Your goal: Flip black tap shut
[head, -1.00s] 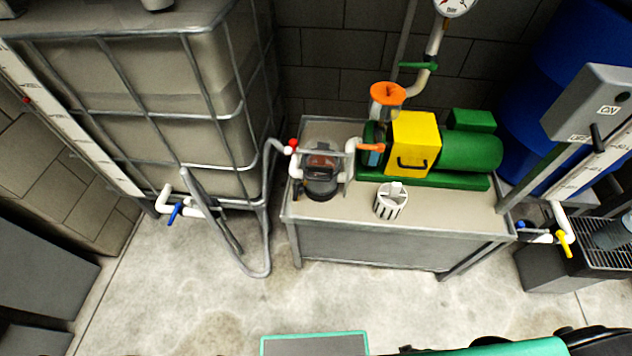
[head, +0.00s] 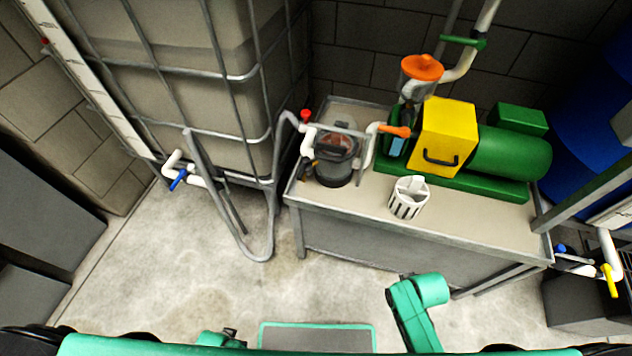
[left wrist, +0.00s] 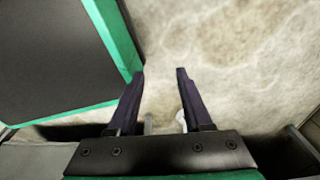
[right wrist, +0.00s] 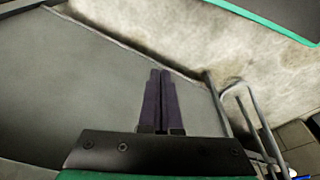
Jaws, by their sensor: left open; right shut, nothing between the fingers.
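In the head view, a small dark fitting (head: 308,179) hangs under the white pipe at the left of the clear-bodied strainer (head: 334,157). It may be the black tap; it is too small to tell its handle's position. My left gripper (left wrist: 160,72) is open and empty above the floor in the left wrist view. My right gripper (right wrist: 160,71) is shut and empty in the right wrist view, in front of a grey panel. Both grippers are out of the head view and apart from the fitting.
On the bench (head: 470,222) stand a white slotted basket (head: 409,198) and the green pump (head: 510,152) with its yellow cover. Red (head: 306,116), orange (head: 396,130), blue (head: 178,180) and yellow (head: 609,281) handles show. A bent grey tube frame (head: 262,250) stands left of the bench. Floor before it is clear.

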